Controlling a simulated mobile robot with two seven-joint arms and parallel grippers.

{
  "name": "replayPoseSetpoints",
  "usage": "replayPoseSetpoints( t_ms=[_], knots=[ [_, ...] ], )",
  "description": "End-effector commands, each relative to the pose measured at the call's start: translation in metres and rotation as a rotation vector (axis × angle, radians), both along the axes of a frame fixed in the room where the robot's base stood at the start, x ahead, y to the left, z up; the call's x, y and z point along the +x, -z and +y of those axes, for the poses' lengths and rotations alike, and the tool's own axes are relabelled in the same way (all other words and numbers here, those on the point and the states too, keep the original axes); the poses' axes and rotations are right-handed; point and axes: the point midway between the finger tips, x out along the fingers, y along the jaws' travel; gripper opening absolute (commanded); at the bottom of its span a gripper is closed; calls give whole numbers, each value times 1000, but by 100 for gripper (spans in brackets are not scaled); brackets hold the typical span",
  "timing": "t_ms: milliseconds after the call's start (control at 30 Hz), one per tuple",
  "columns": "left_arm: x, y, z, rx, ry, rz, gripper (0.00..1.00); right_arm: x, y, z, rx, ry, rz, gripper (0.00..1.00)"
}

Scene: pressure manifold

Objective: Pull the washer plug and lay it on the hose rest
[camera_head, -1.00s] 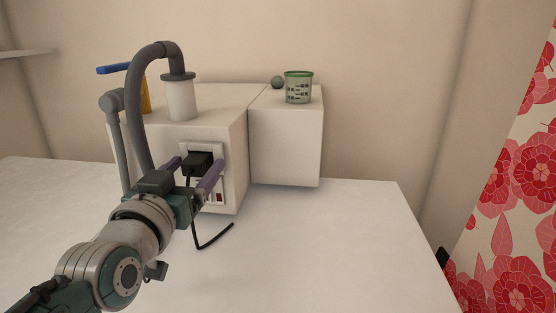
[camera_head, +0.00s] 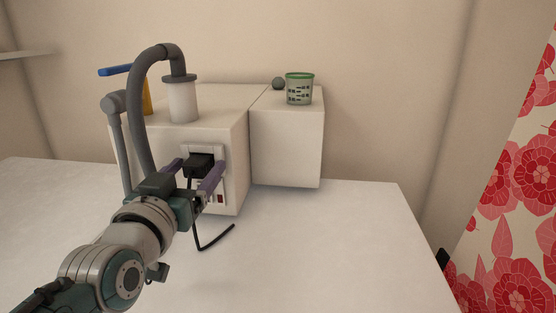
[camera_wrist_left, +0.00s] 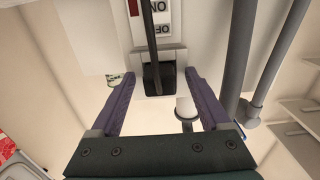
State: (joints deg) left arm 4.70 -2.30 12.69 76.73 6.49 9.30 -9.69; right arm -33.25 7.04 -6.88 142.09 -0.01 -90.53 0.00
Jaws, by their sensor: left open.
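The black washer plug (camera_head: 198,166) sits at the socket plate (camera_head: 219,155) on the front of the white box. Its black cord (camera_head: 200,232) hangs down to the table. In the left wrist view the plug (camera_wrist_left: 159,78) lies between the finger lines, with visible gaps on both sides. My left gripper (camera_head: 194,170) is open, its purple fingers on either side of the plug. It also shows in the left wrist view (camera_wrist_left: 157,82). I cannot make out which thing is the hose rest. My right gripper is not in view.
A grey hose (camera_head: 139,105) arches over a white cylinder (camera_head: 182,100) on the box. A green-rimmed cup (camera_head: 299,90) and a grey ball (camera_head: 278,83) stand on the right-hand block (camera_head: 287,147). The table (camera_head: 330,240) is clear at the front right.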

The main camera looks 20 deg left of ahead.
Motion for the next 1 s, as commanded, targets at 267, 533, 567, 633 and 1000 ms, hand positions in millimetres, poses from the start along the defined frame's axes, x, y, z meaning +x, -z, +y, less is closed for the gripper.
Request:
replayPoseSetpoints(
  t_ms=[267,533,567,633,1000],
  knots=[
    [0,0,0,0,0,0,65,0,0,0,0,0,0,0],
    [0,0,0,0,0,0,35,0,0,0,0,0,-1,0],
    [0,0,0,0,0,0,32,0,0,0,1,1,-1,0],
    [0,0,0,0,0,0,24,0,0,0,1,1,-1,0],
    [0,0,0,0,0,0,0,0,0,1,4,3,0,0]
  ],
)
